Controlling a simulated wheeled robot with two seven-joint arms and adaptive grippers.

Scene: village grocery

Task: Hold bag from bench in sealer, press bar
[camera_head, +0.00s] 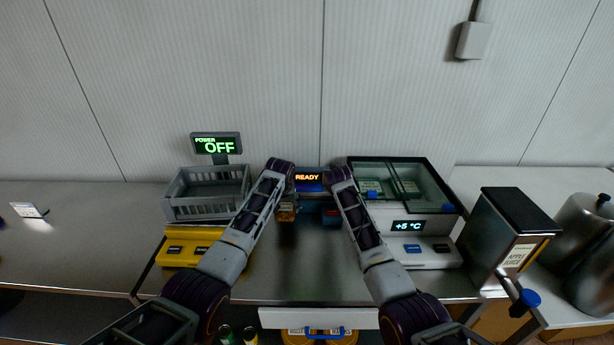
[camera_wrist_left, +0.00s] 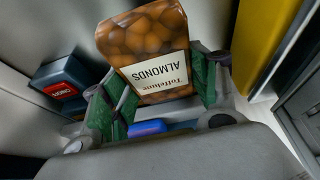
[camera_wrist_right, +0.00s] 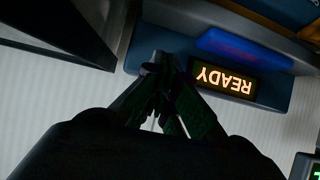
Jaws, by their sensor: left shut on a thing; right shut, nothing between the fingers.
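The bag of almonds (camera_wrist_left: 150,50), brown with a cream label, is between the green-padded fingers of my left gripper (camera_wrist_left: 158,85). In the head view the bag (camera_head: 286,213) shows small under my left gripper (camera_head: 287,203), at the left front of the sealer. The sealer (camera_head: 308,188) is dark blue, with a lit READY display and a blue bar (camera_wrist_right: 245,48). I cannot tell whether the bag's edge is in the sealer's slot. My right gripper (camera_wrist_right: 162,65) is shut and empty beside the READY display (camera_wrist_right: 224,80). Its arm hides the sealer's right end.
A grey crate (camera_head: 207,212), an OFF display (camera_head: 216,146) and a yellow unit (camera_head: 177,254) stand left. A glass-topped +5 °C unit (camera_head: 440,208) and a juice dispenser (camera_head: 490,235) stand right. Bare bench (camera_head: 290,275) shows in front of the sealer.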

